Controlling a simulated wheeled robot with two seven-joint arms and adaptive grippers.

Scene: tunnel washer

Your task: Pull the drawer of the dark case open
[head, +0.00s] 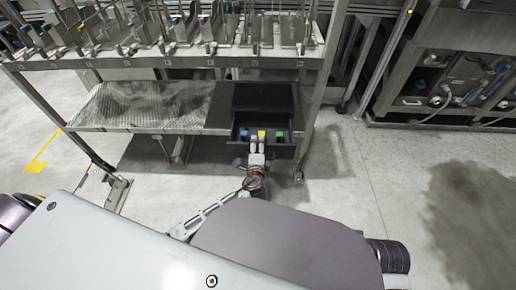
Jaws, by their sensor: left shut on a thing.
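The dark case (262,97) stands at the right end of the lower shelf of a metal rack. Its drawer (285,151) is pulled out toward me, and its inside shows. In it are a blue item (244,134), a yellow item (262,134) and a green item (280,135). My left gripper (257,150) is at the middle of the drawer front, shut on the drawer's handle. The handle itself is hidden by the fingers. My right gripper is not in view.
The lower shelf (135,104) left of the case holds nothing. The rack's upper level (200,55) carries several upright metal parts. A rack leg (305,130) stands close right of the drawer. A machine with hoses (440,85) is at the right. The floor in front is clear, with a dark stain at right.

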